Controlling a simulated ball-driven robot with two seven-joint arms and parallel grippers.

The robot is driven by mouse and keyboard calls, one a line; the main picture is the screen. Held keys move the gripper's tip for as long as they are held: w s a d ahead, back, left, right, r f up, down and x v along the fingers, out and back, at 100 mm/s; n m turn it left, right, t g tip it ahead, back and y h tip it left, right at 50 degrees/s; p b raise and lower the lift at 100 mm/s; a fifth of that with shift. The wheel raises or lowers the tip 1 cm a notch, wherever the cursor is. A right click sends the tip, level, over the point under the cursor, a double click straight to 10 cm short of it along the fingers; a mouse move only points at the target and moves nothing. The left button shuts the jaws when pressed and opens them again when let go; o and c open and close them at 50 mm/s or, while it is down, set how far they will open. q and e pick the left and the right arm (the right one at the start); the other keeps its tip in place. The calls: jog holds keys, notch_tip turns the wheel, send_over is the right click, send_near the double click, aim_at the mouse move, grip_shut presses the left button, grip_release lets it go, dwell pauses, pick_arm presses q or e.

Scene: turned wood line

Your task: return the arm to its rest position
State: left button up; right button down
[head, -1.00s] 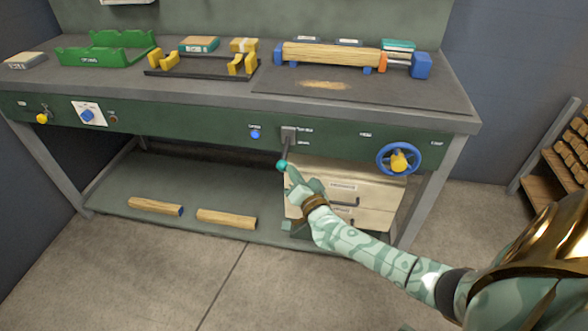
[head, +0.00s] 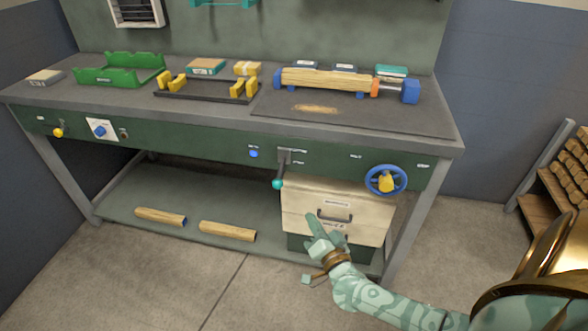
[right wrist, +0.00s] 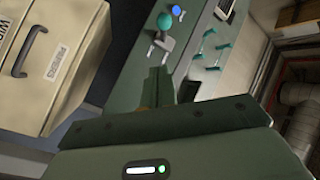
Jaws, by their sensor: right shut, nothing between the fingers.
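My right gripper (head: 316,232) is shut and empty. In the head view it is in front of the cream drawer unit (head: 336,205), below and to the right of the teal-knobbed lever (head: 278,183). The lever points down from its plate on the green front panel, apart from my gripper. In the right wrist view my fingers (right wrist: 160,88) point towards the bench front, and the teal knob (right wrist: 162,22) shows beyond their tips. My left gripper is not in view.
The workbench (head: 225,139) spans the view. A blue handwheel (head: 386,180) is right of the lever. A wooden piece (head: 325,79) lies in the blue-ended machine on top. Two wood billets lie on the lower shelf (head: 140,200). A rack (head: 566,170) stands at right; the floor at front is clear.

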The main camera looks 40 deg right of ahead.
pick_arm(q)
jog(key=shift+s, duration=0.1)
pick_arm(e)
jog(key=shift+f, duration=0.1)
jog(key=s+a+f+n+g+y+p, duration=0.1)
jog(key=s+a+f+n+g+y, duration=0.2)
jog(key=f, duration=0.4)
jog(key=s+a+f+n+g+y, duration=0.1)
jog(key=s+f+n+g+y, duration=0.1)
jog(key=s+f+n, duration=0.35)
jog(key=s+f+n+g+p, duration=0.25)
jog(key=s+f+g, duration=0.25)
jog(key=s+f, duration=0.6)
pick_arm(q)
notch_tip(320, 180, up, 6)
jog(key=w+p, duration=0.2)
jog(key=p, duration=0.1)
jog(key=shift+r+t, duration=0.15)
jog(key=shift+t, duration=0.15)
pick_arm(e)
jog(key=s+a+f+n+g, duration=0.2)
jog(key=s+a+g, duration=0.1)
jog(key=s, duration=1.2)
jog(key=s+a+f+n+g, duration=0.2)
jog(key=s+g, duration=0.3)
jog(key=s, duration=1)
jog(key=shift+s+a+f+h, duration=0.2)
jog(key=shift+a+f+h, duration=0.1)
jog(key=shift+a+f, duration=0.4)
